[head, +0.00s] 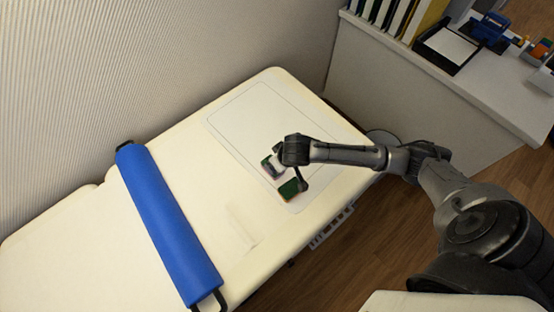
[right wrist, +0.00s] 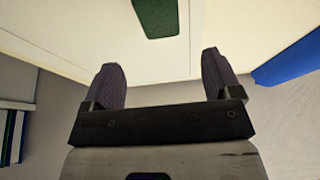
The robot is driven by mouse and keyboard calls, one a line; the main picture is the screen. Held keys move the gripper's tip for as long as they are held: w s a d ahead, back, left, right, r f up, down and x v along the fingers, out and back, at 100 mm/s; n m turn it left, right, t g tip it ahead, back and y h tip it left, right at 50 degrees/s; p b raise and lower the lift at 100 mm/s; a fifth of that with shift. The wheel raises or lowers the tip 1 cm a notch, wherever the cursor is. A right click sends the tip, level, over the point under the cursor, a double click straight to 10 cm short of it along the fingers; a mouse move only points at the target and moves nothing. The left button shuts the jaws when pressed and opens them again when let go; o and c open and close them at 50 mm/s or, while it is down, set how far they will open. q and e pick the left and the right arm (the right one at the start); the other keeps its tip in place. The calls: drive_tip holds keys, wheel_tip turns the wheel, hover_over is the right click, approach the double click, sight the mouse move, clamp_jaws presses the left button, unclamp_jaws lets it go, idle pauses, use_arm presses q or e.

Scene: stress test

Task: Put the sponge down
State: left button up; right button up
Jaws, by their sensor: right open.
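The sponge (head: 289,189), green on top with a brownish edge, lies on the pale outlined mat (head: 245,115) near the bed's front edge. In the right wrist view, a dark green rounded block that appears to be the sponge (right wrist: 157,17) shows at the top, beyond the fingertips. My right gripper (head: 287,172) is over the mat, close beside the sponge. In the right wrist view my right gripper (right wrist: 160,76) has its fingers wide apart with nothing between them. My left gripper is not in view.
A blue bolster (head: 170,225) lies across the cream bed (head: 75,230). A white cabinet (head: 400,80) with binders and a black tray (head: 448,47) stands at the right.

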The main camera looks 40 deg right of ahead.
drive_tip(key=s+a+n+y, duration=0.2)
drive_tip(key=s+a+n, duration=0.1)
drive_tip(key=s+a, duration=0.9)
drive_tip(key=s+d+r, duration=0.1)
drive_tip(key=s+d, duration=0.1)
drive_tip(key=s, duration=0.3)
drive_tip(key=s+d+r+g+h, duration=0.1)
drive_tip(key=s+d, duration=0.1)
drive_tip(key=s, duration=0.3)
drive_tip(key=shift+s+r, duration=0.3)
drive_tip(key=shift+s, duration=0.05)
drive_tip(key=shift+r, duration=0.15)
